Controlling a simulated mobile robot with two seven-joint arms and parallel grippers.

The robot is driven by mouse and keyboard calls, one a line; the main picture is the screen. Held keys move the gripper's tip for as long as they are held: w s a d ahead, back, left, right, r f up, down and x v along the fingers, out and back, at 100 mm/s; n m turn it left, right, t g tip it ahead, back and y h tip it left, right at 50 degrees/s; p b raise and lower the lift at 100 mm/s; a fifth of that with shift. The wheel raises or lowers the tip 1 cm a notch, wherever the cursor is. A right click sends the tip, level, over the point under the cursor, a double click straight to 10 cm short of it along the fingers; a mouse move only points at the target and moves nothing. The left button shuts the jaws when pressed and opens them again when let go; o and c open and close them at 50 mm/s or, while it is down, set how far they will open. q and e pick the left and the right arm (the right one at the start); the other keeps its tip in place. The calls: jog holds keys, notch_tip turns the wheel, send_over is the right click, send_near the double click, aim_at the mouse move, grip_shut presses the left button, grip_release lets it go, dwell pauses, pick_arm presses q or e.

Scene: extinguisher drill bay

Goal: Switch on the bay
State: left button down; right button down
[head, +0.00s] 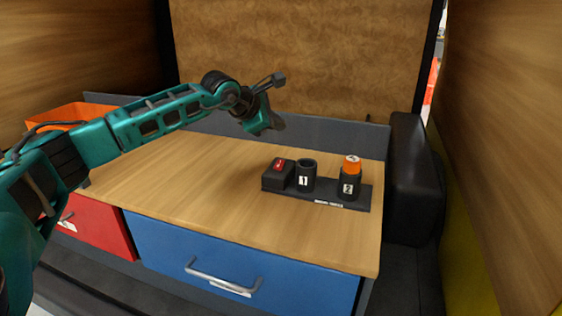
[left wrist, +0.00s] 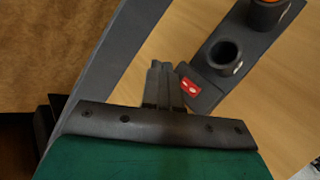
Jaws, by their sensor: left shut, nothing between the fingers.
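The bay is a black base (head: 327,199) on the wooden worktop, with a box at its left end carrying a red switch (head: 280,164). Beside the box stand an empty black cup marked 1 (head: 306,176) and a black cup marked 2 (head: 349,186) with an orange cylinder (head: 352,165) in it. My left gripper (head: 276,124) is in the air above and behind the switch box, shut and empty. In the left wrist view its closed fingers (left wrist: 162,80) appear just left of the red switch (left wrist: 190,86), apparently not touching it. My right gripper is not in view.
The wooden worktop (head: 190,178) is clear left of the bay. Low grey panels edge its back. An orange bin (head: 72,113) stands at the far left. Blue (head: 240,265) and red (head: 98,222) drawers are below. A black padded block (head: 412,175) is at the right.

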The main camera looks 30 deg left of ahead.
pick_arm(q)
jog(key=b, duration=0.3)
send_over(278, 164)
jog(key=f, duration=0.6)
jog(key=shift+s+d+f, duration=0.1)
jog(key=shift+s+f, duration=0.1)
jog(key=shift+s, duration=0.05)
jog(key=shift+w+f+b, duration=0.15)
jog(key=shift+f+b, duration=0.4)
jog(key=shift+f, duration=0.2)
dwell(0.7)
jog(key=shift+w+f+b, duration=0.1)
jog(key=shift+f+b, duration=0.3)
jog(key=shift+f+b, duration=0.35)
jog(key=shift+f, duration=0.05)
dwell(0.5)
jog(key=shift+r, duration=0.15)
jog(key=shift+r+p, duration=0.5)
jog(key=shift+r, duration=0.2)
